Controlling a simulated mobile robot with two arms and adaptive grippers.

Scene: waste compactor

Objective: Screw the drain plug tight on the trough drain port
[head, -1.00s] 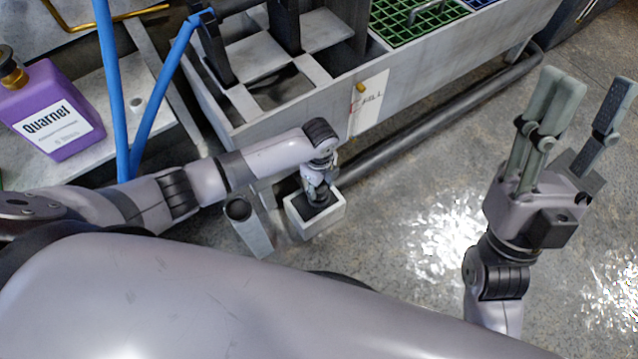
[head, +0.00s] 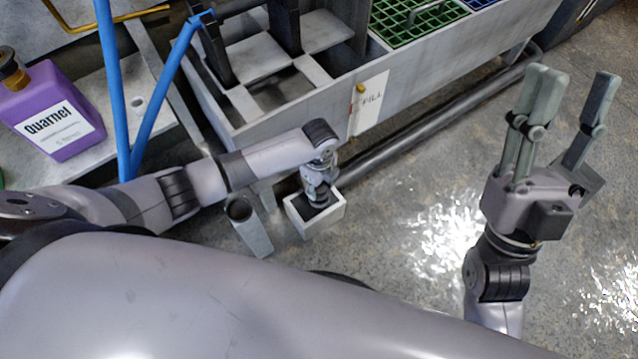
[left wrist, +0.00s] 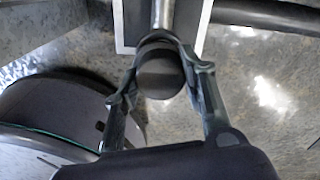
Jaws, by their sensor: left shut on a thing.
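In the left wrist view, a dark round plug (left wrist: 160,75) sits between the two fingers of my left gripper (left wrist: 163,62), which is shut on it. A short metal pipe (left wrist: 163,14) lies in line just beyond the plug; whether they touch is hidden. In the head view my left gripper (head: 318,187) points down beside the grey trough (head: 290,122), over a small white box (head: 325,223). The plug and port are hidden there by the gripper. My right gripper (head: 574,82) is open and empty, raised over the floor at the right.
A long dark pipe (head: 430,115) runs along the trough's front. A grey open tube (head: 250,230) stands left of the box. A tag (head: 370,102) hangs on the trough. The right floor is clear.

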